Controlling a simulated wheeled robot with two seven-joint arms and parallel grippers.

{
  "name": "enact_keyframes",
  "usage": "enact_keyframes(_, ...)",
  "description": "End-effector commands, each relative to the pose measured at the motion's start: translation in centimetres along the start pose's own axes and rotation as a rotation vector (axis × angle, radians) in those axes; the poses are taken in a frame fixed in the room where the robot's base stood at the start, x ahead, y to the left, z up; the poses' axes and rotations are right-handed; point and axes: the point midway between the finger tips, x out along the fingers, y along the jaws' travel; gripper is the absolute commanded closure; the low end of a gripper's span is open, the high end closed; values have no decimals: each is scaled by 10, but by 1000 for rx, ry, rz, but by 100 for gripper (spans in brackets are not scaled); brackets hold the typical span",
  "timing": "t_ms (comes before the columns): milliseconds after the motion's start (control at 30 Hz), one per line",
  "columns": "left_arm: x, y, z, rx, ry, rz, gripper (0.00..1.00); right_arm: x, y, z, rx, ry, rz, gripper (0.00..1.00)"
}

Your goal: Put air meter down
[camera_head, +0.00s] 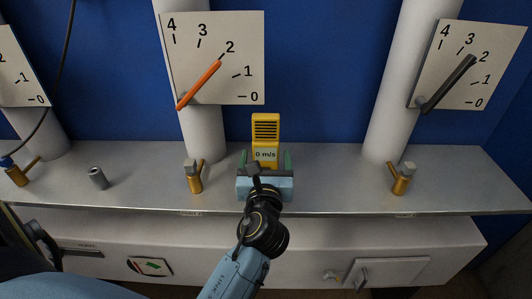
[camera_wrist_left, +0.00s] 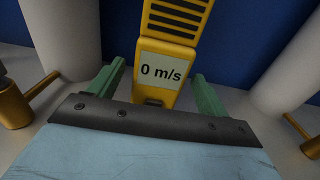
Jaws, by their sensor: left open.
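The yellow air meter (camera_head: 265,131) stands upright on the grey shelf (camera_head: 325,188), in front of the blue wall. Its display reads 0 m/s and black slots line its upper part. In the left wrist view the air meter (camera_wrist_left: 166,75) sits between the two green fingers, with gaps on both sides. My left gripper (camera_head: 265,160) is open around the lower part of the meter; it also shows in the left wrist view (camera_wrist_left: 158,92). The meter's base is partly hidden by the gripper body. My right gripper is not in view.
White pipes (camera_head: 203,130) rise from the shelf behind and beside the meter. Brass valves (camera_head: 195,178) and (camera_head: 402,180) stand on either side. A small grey cylinder (camera_head: 97,178) stands farther left. Gauge boards (camera_head: 240,80) hang above.

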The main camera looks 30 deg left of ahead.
Motion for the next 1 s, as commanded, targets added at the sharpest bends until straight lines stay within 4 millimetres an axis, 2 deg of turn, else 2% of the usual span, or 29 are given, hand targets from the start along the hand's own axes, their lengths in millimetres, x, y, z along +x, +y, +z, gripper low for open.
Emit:
enact_keyframes(33,-12,0,-2,-1,4,-1,22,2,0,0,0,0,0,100)
enact_keyframes(200,-50,0,-3,-1,4,-1,22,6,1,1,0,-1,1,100)
enact_keyframes(400,-81,0,-2,-1,2,1,22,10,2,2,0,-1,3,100)
enact_keyframes(600,-92,0,0,-2,0,1,22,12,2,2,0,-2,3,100)
enact_keyframes(1000,-93,0,0,-2,-1,1,22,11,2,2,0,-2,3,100)
